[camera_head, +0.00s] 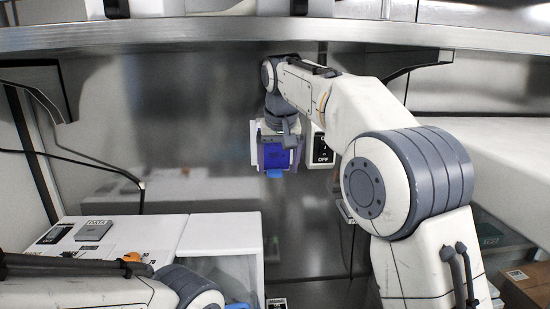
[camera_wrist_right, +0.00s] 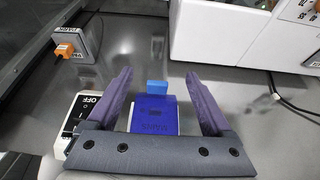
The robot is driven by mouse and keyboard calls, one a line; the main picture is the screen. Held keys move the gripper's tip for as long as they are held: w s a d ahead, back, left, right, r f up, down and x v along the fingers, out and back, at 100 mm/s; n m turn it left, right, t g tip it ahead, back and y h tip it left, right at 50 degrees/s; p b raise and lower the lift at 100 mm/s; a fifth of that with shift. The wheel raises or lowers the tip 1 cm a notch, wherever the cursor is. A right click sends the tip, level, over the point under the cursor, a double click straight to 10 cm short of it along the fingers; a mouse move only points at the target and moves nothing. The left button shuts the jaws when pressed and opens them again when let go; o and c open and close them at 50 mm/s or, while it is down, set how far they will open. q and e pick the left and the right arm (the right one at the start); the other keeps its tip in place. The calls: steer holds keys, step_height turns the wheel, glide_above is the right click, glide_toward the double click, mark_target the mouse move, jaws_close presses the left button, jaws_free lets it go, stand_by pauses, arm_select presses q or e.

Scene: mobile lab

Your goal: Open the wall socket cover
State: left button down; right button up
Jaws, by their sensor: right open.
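The wall socket cover is a dark blue, lettered flap (camera_wrist_right: 150,122) with a lighter blue tab (camera_wrist_right: 157,86) at one edge; it appears closed. In the head view the blue cover (camera_head: 276,157) is on the back wall, partly hidden by my right gripper, with the tab (camera_head: 275,173) below it. My right gripper (camera_wrist_right: 158,76) is open, with one finger on each side of the cover and tab. I see nothing held, and I cannot tell whether the fingers touch the cover. My left arm shows at the bottom left of the head view, but its gripper does not.
A white switch box (camera_head: 320,150) marked OFF is close beside the cover; it also shows in the wrist view (camera_wrist_right: 84,114). A grey socket with an orange plug (camera_wrist_right: 64,49) is nearby. A white cabinet (camera_head: 222,232) stands below left. A metal shelf (camera_head: 200,36) runs above.

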steer(key=p, duration=0.5)
glide_toward(275, 172)
steer(key=shift+w+f, duration=0.1)
steer(key=shift+f, duration=0.9)
steer(key=x, duration=0.6)
steer(key=shift+w+r+p, duration=0.1)
steer(key=shift+w+p, duration=0.05)
steer(key=shift+p, duration=0.15)
steer(key=shift+r, duration=0.1)
jaws_close()
